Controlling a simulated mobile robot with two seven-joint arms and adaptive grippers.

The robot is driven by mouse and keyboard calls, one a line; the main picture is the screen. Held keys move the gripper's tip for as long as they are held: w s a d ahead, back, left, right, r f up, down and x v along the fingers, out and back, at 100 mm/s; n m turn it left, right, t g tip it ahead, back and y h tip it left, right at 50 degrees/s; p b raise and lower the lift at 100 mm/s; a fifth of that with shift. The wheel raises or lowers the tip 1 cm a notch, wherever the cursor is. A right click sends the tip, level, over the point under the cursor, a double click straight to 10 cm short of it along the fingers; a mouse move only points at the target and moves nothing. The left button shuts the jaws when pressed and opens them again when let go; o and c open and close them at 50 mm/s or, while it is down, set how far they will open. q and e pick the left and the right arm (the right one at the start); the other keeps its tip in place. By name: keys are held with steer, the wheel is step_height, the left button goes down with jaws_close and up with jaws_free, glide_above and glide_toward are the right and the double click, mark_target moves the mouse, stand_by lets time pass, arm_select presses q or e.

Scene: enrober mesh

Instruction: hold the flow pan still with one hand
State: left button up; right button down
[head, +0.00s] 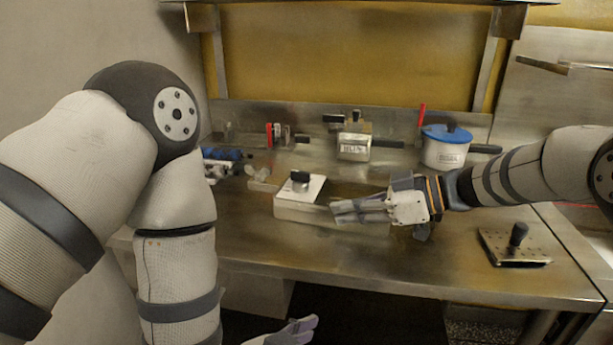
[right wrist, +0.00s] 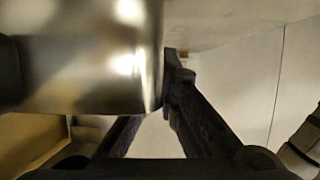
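No label marks the flow pan; the pale metal box (head: 298,211) with a flat top and black knob, mid-bench, may be it. My right gripper (head: 334,209) reaches in from the right, its fingers beside the box's right end; I cannot tell whether they touch it. In the right wrist view a shiny metal body (right wrist: 85,70) fills the upper left and hides one fingertip; the other finger (right wrist: 185,100) shows past its right edge, with a gap between the fingers lower down. My left gripper (head: 303,330) hangs low before the bench, partly cut off by the frame.
A white pot (head: 445,153) with a blue lid stands at the back right. A metal block (head: 354,146) with black handles stands behind the box. A perforated plate (head: 497,249) with a black knob lies front right. The front of the bench (head: 400,268) is clear.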

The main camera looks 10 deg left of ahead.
arm_select(q)
steer(key=w+d+r+m+t+h, duration=0.25)
steer(key=d+r, duration=0.25)
steer(key=r, duration=0.4)
steer(key=n+t+y, duration=0.5)
steer(key=n+y, duration=0.2)
glide_toward(299, 173)
steer(key=shift+t, duration=0.25)
steer(key=w, duration=0.3)
steer(key=w+d, duration=0.1)
steer(key=w, duration=0.6)
steer(key=shift+w+d+f, duration=0.15)
steer(key=shift+w, duration=0.15)
steer(key=shift+c, duration=0.3)
steer(key=c, duration=1.1)
